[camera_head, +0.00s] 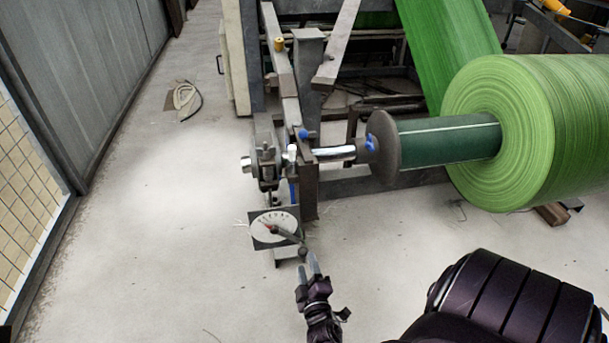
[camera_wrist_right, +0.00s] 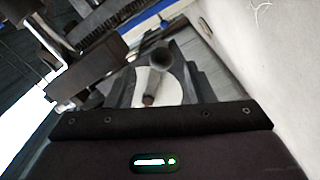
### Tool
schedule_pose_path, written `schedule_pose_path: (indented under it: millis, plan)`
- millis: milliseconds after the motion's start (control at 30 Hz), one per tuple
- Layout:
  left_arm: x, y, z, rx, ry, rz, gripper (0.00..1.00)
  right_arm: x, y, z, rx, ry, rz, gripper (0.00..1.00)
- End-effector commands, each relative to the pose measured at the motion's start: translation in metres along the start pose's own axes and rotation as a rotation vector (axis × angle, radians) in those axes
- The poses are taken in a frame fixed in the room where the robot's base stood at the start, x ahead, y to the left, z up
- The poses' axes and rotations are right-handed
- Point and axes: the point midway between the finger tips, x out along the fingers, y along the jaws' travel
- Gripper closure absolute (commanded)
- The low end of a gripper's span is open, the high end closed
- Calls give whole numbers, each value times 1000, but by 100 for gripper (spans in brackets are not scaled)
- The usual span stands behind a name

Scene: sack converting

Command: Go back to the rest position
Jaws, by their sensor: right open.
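My right gripper (camera_head: 311,266) is open and empty at the lower middle of the head view, its fingertips pointing up the picture. Just beyond the fingertips is a lever with a dark round knob (camera_head: 303,252). The lever crosses a white dial plate (camera_head: 272,228) with a red mark, fixed low on the machine. In the right wrist view the knob (camera_wrist_right: 161,57) and the white dial (camera_wrist_right: 172,88) show ahead of the gripper. The gap between fingers and knob is small, and I cannot tell whether they touch. My left gripper is not in view.
A large green roll (camera_head: 540,130) on a dark green core lies to the right, held by the machine frame (camera_head: 290,110). Bare concrete floor (camera_head: 150,240) is open to the left, with a coiled hose (camera_head: 184,98) farther back. A grey wall stands far left.

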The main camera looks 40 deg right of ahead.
Motion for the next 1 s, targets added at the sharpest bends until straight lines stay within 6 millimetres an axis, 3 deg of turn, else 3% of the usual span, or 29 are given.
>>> schedule_pose_path:
  millis: [200,767,867,967,1000]
  plan:
    - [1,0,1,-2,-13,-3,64,-16,1,0,0,0,2,52]
    - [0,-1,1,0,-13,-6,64,-16,1,-2,5,4,2,52]
    - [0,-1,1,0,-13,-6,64,-13,4,-20,57,40,3,52]
    - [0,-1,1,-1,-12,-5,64,-7,16,-66,186,134,7,52]
    - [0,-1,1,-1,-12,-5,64,-6,24,-91,257,186,8,52]
